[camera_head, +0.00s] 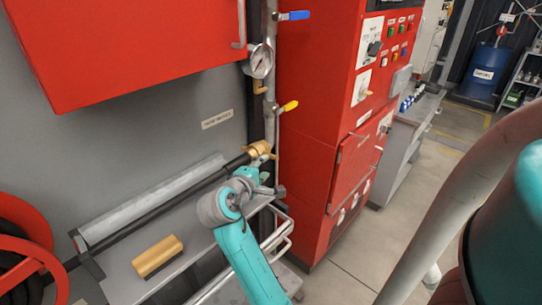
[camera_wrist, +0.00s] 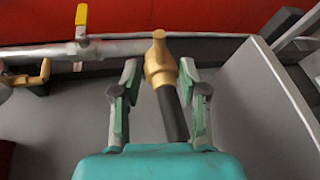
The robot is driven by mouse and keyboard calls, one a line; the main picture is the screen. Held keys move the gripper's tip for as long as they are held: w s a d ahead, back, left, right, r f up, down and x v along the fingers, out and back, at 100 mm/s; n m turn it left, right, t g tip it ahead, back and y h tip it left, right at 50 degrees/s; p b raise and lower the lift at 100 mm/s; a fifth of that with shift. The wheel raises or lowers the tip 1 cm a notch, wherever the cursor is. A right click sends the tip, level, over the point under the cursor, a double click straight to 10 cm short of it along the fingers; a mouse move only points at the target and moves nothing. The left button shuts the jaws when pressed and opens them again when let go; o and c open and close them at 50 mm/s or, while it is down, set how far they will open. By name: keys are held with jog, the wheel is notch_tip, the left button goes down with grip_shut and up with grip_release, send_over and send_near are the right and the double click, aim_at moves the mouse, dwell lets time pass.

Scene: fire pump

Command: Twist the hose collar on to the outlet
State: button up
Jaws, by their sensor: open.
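In the wrist view the collar (camera_wrist: 159,65) has a lug pointing up and overlaps the pipe (camera_wrist: 125,47). I cannot tell whether it touches the outlet, which is hidden behind it. My gripper (camera_head: 262,168) is just below the collar. In the wrist view my gripper (camera_wrist: 160,70) is open, with one finger on each side of the collar and a visible gap around the hose.
A yellow valve handle (camera_head: 289,106), a pressure gauge (camera_head: 259,62) and a blue valve handle (camera_head: 298,15) are on the pipe above. A red cabinet (camera_head: 325,120) stands close on the right. A yellow block (camera_head: 157,256) lies on the grey shelf (camera_head: 128,272). A red hose reel (camera_head: 30,250) is at left.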

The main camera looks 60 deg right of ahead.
aim_at(273, 159)
jog(key=x, duration=0.9)
jog(key=shift+d, duration=0.2)
grip_shut()
